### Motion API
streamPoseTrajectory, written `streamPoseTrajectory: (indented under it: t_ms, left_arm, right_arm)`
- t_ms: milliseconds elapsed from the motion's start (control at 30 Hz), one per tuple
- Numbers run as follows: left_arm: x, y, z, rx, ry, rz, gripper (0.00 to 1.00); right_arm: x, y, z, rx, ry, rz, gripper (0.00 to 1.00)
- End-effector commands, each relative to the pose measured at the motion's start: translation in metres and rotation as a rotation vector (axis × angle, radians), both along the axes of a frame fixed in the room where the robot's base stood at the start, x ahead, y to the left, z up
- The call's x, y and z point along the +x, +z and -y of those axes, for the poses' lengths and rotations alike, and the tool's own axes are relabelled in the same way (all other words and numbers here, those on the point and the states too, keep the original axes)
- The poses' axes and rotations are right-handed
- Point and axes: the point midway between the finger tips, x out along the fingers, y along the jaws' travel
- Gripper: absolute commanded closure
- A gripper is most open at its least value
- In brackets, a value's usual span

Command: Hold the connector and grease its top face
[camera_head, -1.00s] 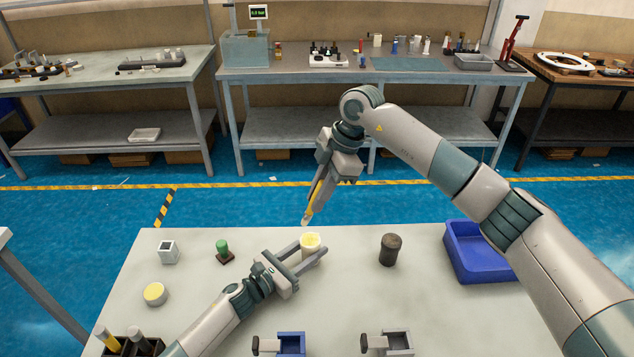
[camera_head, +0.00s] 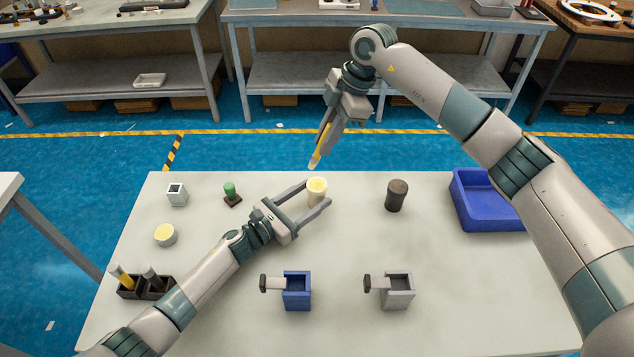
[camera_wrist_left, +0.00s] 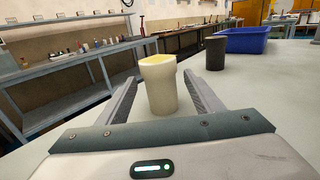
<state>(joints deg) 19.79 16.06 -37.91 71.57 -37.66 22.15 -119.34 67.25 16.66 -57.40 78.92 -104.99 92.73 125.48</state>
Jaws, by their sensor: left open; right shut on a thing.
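The connector (camera_head: 317,196) is a cream cup-like cylinder standing upright on the table, with yellow on its top face. My left gripper (camera_head: 319,192) is open, with one finger on each side of the connector near the fingertips. The left wrist view shows the connector (camera_wrist_left: 160,88) between the fingers with gaps on both sides. My right gripper (camera_head: 329,128) is shut on a brush (camera_head: 319,150) with a yellow handle and pale tip. The brush tip points down, just above the connector and apart from it. A round tin (camera_head: 165,236) with a yellow top stands at the left.
A dark cylinder (camera_head: 396,197) and a blue bin (camera_head: 489,212) stand to the right. A blue fixture (camera_head: 297,298) and a grey fixture (camera_head: 398,297) are in front. A green-handled stamp (camera_head: 231,192), white cube (camera_head: 177,195) and dark holder (camera_head: 158,290) are at left. The table's centre is clear.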

Motion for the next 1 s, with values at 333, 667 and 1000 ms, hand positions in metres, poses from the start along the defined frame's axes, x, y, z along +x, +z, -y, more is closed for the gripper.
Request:
streamPoseTrajectory:
  t_ms: [333,667,1000]
  left_arm:
    - [-0.042,-0.001,-0.046,0.001,0.000,-0.002,0.40]
    - [-0.063,0.000,-0.071,-0.001,0.000,-0.001,0.40]
    - [-0.064,0.000,-0.072,-0.001,-0.001,-0.001,0.40]
  right_arm:
    - [0.000,0.000,0.000,0.000,0.000,0.000,1.00]
    - [0.000,0.000,0.000,0.000,0.000,0.000,1.00]
    - [0.000,0.000,0.000,0.000,0.000,0.000,1.00]
